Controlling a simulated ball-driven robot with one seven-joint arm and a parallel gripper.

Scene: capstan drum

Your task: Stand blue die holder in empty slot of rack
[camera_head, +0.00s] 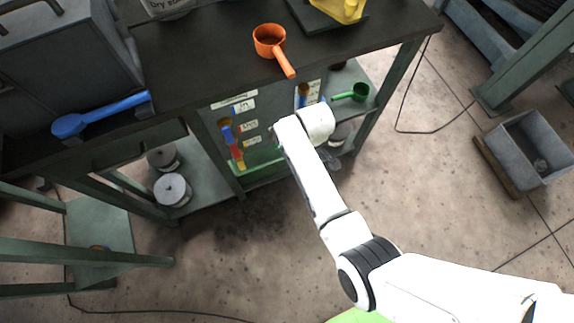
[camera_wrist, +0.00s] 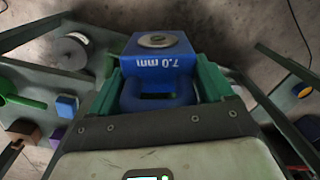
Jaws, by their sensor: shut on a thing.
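My gripper (camera_wrist: 160,88) is shut on a blue die holder (camera_wrist: 158,62) in the wrist view. The holder has a round metal insert in its face, the marking "7.0 mm" and a loop-like handle, between the two green fingers. In the head view my wrist hides the gripper. The rack (camera_head: 262,162) is a green frame with a labelled grey back panel, on the bench's lower level left of my wrist. Blue (camera_head: 225,131), red and yellow pieces stand at its left side. My wrist covers part of the rack, and I cannot make out the empty slot.
The dark bench top (camera_head: 205,60) above carries an orange ladle (camera_head: 270,42), a blue scoop (camera_head: 95,115) and a yellow item. Metal spools (camera_head: 172,190) sit on the lower shelf. A green scoop (camera_head: 358,91) lies right of my wrist. A grey bin (camera_head: 528,148) stands on the floor.

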